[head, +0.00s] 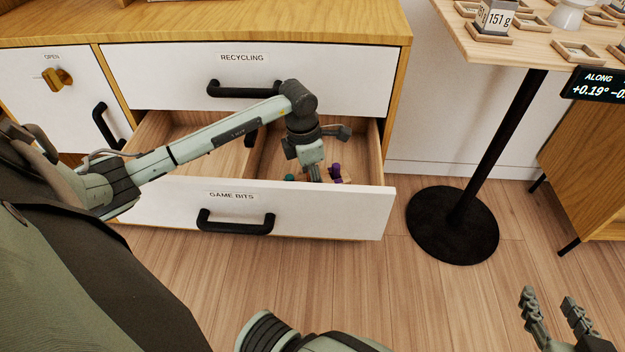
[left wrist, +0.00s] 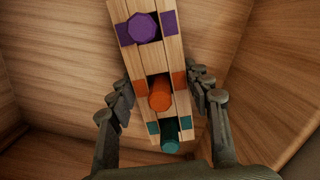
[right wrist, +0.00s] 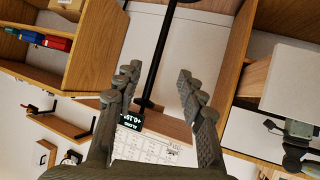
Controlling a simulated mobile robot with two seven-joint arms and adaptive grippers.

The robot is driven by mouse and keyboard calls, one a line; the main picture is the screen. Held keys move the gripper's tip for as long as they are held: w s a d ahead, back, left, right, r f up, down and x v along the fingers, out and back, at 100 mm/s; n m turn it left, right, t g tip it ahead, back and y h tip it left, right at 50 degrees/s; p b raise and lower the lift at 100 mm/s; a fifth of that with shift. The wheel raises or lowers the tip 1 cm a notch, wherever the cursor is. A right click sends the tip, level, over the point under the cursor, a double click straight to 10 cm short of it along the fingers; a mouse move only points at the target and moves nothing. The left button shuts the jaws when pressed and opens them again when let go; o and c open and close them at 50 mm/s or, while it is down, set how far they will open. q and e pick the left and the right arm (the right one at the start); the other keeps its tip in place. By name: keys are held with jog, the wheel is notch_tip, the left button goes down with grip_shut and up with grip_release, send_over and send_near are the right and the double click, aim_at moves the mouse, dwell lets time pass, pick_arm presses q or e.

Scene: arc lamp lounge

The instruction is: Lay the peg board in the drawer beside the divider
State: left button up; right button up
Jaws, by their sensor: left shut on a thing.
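The peg board (left wrist: 143,62) is a narrow wooden strip with purple, orange and teal pegs and matching coloured squares. My left gripper (left wrist: 160,88) is shut on it, one finger along each side. In the head view the left gripper (head: 313,174) reaches down into the open drawer (head: 300,213) labelled GAME BITS, mostly hiding the peg board (head: 346,180). A wooden divider (head: 262,150) stands inside the drawer, left of the gripper. Whether the board touches the drawer floor I cannot tell. My right gripper (head: 558,310) is open and empty, away from the drawer.
The closed RECYCLING drawer (head: 160,75) is directly above. A small table (head: 545,52) with trays and a 151 g block stands at the right on a black post and round base (head: 452,226). The wooden floor (head: 400,290) before the drawer is clear of objects.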

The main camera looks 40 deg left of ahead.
jog(key=shift+a+r, duration=0.1)
pick_arm(q)
jog(key=shift+f, duration=0.1)
jog(key=o, duration=1.4)
pick_arm(e)
jog(key=shift+w+a+r, duration=0.2)
jog(key=shift+a+r, duration=0.1)
pick_arm(q)
jog(key=r, duration=0.8)
jog(key=s+r+p, duration=0.1)
jog(key=r, duration=0.3)
jog(key=shift+s+a+r, duration=0.1)
jog(key=shift+a, duration=0.3)
pick_arm(e)
jog(key=s+d+f+g+h, duration=0.1)
jog(key=s+d+f+g, duration=0.1)
jog(key=s+d+f, duration=0.1)
jog(key=shift+d+f, duration=0.65)
jog(key=shift+s, duration=0.1)
